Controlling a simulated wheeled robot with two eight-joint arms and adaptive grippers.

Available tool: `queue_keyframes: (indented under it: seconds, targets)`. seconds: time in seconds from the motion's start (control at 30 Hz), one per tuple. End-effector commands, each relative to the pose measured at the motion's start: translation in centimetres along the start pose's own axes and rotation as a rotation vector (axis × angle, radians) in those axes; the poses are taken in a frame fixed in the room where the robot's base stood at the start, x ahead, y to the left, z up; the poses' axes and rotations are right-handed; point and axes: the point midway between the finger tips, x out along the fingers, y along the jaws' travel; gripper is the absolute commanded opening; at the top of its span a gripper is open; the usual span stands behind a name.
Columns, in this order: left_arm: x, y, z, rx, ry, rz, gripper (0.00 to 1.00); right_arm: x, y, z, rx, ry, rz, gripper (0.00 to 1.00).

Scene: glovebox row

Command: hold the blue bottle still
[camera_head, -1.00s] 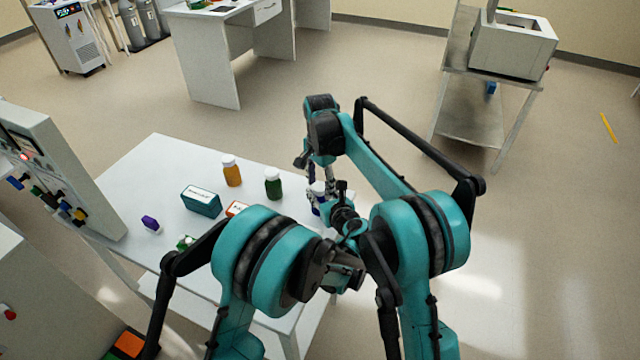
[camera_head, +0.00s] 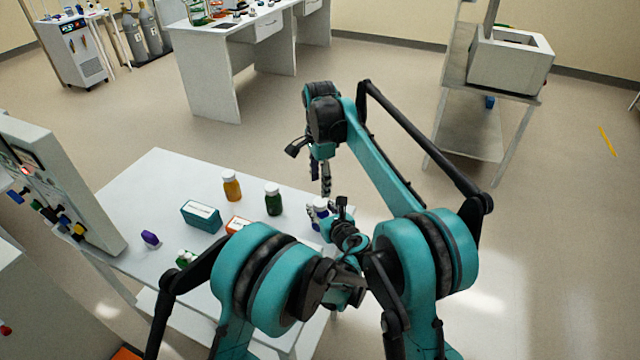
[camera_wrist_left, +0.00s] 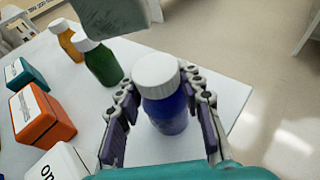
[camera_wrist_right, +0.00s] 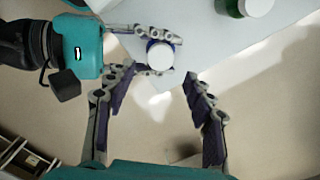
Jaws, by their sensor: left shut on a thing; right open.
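The blue bottle with a white cap (camera_wrist_left: 168,112) stands upright near the table's right edge. It also shows in the head view (camera_head: 319,212) and, from above, in the right wrist view (camera_wrist_right: 160,56). My left gripper (camera_wrist_left: 165,88) is shut on it, one finger on each side of the body below the cap. I cannot tell whether its base touches the table. My right gripper (camera_wrist_right: 150,88) is open and empty, above and apart from the bottle; it also shows in the head view (camera_head: 322,180).
On the white table (camera_head: 150,190) stand a green bottle (camera_head: 273,200), an orange bottle (camera_head: 231,187), a teal box (camera_head: 201,217), an orange-red box (camera_head: 237,223) and a purple item (camera_head: 150,238). A control panel (camera_head: 55,180) is at left. Floor right of the table is clear.

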Motion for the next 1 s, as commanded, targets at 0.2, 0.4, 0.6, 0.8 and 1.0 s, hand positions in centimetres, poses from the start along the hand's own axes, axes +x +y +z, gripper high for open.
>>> queue_keyframes:
  seconds: [0.2, 0.4, 0.6, 0.8, 1.0]
  targets:
    - [0.0, 0.0, -0.3, -0.004, 0.006, 0.001, 0.00, 3.6, 0.0, 0.0, -0.002, 0.000, 0.000, 0.53]
    - [0.0, 0.0, -0.3, -0.004, 0.006, 0.001, 0.00, 6.3, 0.0, 0.0, -0.003, 0.000, 0.000, 0.53]
    - [0.0, 0.0, -0.3, -0.004, 0.006, 0.001, 0.00, 7.2, 0.0, 0.0, -0.003, 0.000, 0.000, 0.53]
    - [0.0, 0.0, -0.3, -0.004, 0.006, 0.001, 0.00, 7.3, 0.0, 0.0, -0.003, 0.000, 0.000, 0.53]
    - [0.0, 0.0, -0.3, -0.004, 0.006, 0.001, 0.00, 7.2, 0.0, 0.0, -0.003, 0.000, 0.000, 0.06]
